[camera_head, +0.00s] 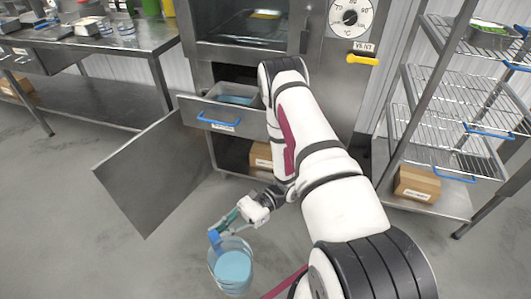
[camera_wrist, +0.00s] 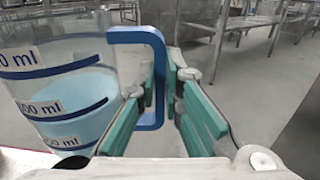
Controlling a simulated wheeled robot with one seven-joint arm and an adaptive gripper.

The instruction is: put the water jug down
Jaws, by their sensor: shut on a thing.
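The water jug (camera_head: 231,268) is a clear measuring jug with blue-tinted water in it, low in the head view. Its marked wall and blue lines fill the left of the wrist view (camera_wrist: 62,95). My gripper (camera_head: 228,225) is shut on the jug's blue handle (camera_wrist: 150,50); the green finger pads (camera_wrist: 158,115) lie on either side of it. The jug looks about upright. It shows against the grey floor, and I cannot tell its height above it.
A steel table (camera_head: 95,42) with cups stands at upper left. An oven cabinet (camera_head: 183,55) has an open drawer (camera_head: 225,122) and an open lower door (camera_head: 150,175). A wire shelf rack (camera_head: 450,130) with a cardboard box (camera_head: 417,184) is at right. Lower left floor is clear.

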